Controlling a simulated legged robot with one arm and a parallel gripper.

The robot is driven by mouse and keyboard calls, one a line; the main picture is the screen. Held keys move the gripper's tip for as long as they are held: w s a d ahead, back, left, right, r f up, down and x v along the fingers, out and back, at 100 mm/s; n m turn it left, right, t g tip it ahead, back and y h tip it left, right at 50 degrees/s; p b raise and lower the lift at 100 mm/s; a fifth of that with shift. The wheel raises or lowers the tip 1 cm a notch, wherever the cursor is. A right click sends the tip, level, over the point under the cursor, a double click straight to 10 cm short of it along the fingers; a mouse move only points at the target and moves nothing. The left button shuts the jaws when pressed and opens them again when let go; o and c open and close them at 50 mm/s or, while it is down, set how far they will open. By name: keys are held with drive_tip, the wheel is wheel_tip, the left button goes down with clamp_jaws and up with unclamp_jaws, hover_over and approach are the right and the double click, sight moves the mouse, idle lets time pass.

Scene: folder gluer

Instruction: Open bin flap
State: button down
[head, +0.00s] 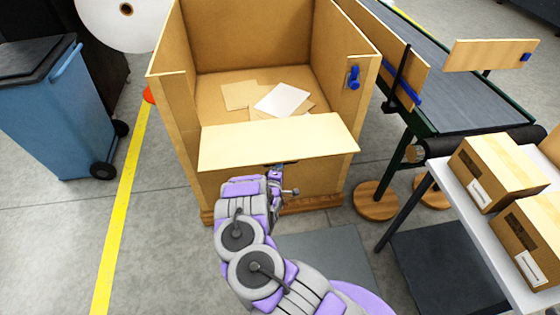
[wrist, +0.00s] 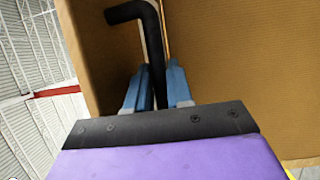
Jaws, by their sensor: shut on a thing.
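The bin is a large open-topped cardboard box (head: 166,120) in the middle of the head view. Its flap (head: 275,143) is a pale panel at the front, tilted outward toward me, with the bin's inside showing behind it. A black bent handle (wrist: 151,35) shows in the wrist view in front of brown cardboard. My gripper (wrist: 156,88) has its two blue fingers closed around the handle's straight part. In the head view my gripper (head: 277,172) is at the flap's lower front edge, and my arm hides part of the bin's front.
Flat cardboard pieces and a white sheet (head: 283,100) lie inside the bin. A blue latch (head: 353,78) is on its right wall. A blue wheeled bin (head: 50,110) stands left, a conveyor (head: 450,105) right. A table with boxes (head: 500,170) is near right.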

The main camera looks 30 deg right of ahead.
sight(280, 158)
drive_tip(key=shift+w+r+g+y+p, duration=0.15)
drive_tip(key=shift+r+g+y+p, duration=0.25)
drive_tip(key=shift+r+p, duration=1.55)
drive_tip(key=shift+a+f+p, duration=0.1)
drive_tip(key=shift+f+p, duration=0.2)
drive_tip(key=shift+f, duration=0.15)
drive_tip(key=c, duration=1.1)
unclamp_jaws()
drive_tip(key=shift+f, duration=0.1)
drive_tip(key=v, duration=1.7)
drive_tip(key=shift+b, duration=0.35)
drive_tip(key=shift+a, duration=0.15)
